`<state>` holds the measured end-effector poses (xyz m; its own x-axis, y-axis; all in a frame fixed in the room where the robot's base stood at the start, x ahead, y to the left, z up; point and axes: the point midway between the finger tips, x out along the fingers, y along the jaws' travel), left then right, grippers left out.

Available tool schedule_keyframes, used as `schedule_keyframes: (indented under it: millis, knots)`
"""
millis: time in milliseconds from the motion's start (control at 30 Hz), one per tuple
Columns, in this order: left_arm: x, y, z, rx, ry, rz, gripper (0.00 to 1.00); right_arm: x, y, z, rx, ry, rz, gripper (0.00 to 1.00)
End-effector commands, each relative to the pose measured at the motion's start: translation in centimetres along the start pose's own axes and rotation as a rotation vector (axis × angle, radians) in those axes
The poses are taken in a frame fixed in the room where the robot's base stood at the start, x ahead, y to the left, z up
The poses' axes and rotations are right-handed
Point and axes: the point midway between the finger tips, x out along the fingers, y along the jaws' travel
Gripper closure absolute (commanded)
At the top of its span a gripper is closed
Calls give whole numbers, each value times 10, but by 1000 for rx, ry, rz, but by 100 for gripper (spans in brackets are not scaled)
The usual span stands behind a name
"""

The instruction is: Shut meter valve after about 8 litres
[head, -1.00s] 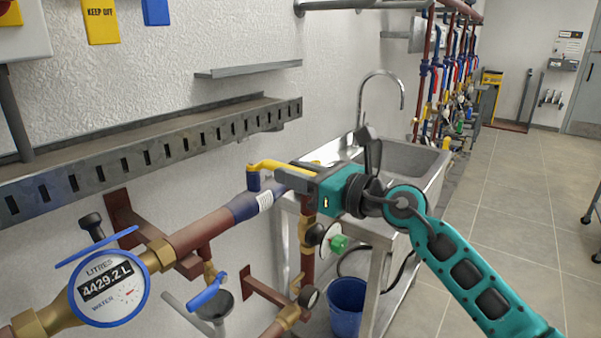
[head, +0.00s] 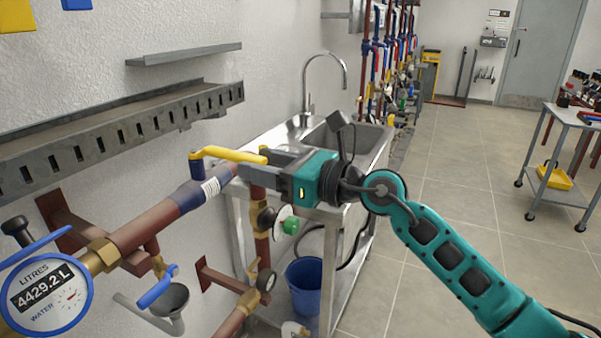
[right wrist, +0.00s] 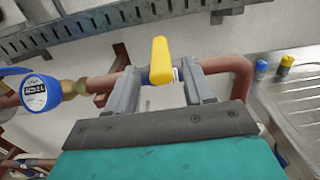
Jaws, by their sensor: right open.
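The water meter (head: 45,295), with a round blue rim, sits on the pipe at the lower left of the head view. Its dial reads 4429.2 L. It also shows at the left in the right wrist view (right wrist: 38,93). The valve's yellow lever (head: 232,155) sits above the blue-banded pipe section and extends toward my right gripper (head: 225,168). In the right wrist view the lever (right wrist: 160,62) stands between my two grey fingers, with gaps visible on both sides. My right gripper is open around it. My left gripper is not in view.
A slotted metal tray (head: 120,130) runs along the wall above the pipe. A steel sink (head: 345,140) stands beyond my gripper, with a blue bucket (head: 305,285) below. A small blue-handled valve (head: 157,287) and funnel lie below the pipe. Floor at right is clear up to a trolley (head: 572,115).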

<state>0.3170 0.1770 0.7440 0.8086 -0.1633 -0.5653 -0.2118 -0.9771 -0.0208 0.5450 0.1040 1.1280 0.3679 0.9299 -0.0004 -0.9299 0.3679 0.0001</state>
Motion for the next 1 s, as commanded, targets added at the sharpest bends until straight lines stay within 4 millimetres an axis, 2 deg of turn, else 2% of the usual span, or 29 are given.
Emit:
schedule_keyframes:
  millis: [33, 200, 400, 867, 1000]
  knots:
    - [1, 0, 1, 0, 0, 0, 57, -13, -1, -2, -3, 2, -2, 48]
    - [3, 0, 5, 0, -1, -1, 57, -47, 0, -2, -1, 2, -1, 48]
    - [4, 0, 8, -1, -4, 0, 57, -72, 0, -1, 0, 1, 1, 48]
    - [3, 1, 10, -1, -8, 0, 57, -78, 1, -1, 11, -3, 2, 48]
    - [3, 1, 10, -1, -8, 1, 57, -82, 7, -10, 170, -70, 8, 48]
